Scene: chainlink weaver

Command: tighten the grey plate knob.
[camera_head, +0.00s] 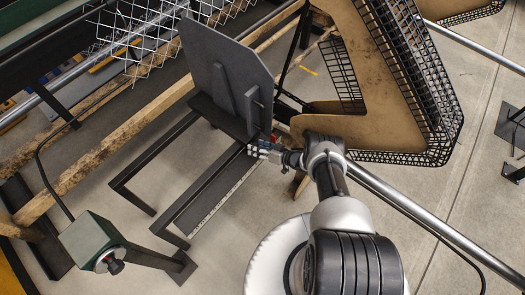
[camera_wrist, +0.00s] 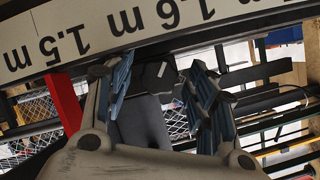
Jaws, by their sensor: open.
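The grey plate (camera_head: 228,62) stands upright on a dark metal frame, left of centre in the head view. My gripper (camera_head: 264,148) is low at the plate's right edge, beside the ruled rail. In the wrist view my gripper (camera_wrist: 152,74) is open, with its two blue-grey fingers apart. A dark, knob-like part (camera_wrist: 153,76) shows between the fingers; I cannot tell for sure that it is the plate knob, or whether the fingers touch it. A grey surface shows below it. In the head view the knob cannot be made out.
A white ruled rail (camera_wrist: 120,32) crosses the top of the wrist view, close to the fingers. A red post (camera_wrist: 64,102) stands left of them. In the head view, a green box with a dial (camera_head: 92,243) stands lower left, and a brown panel with black mesh (camera_head: 385,110) is at right.

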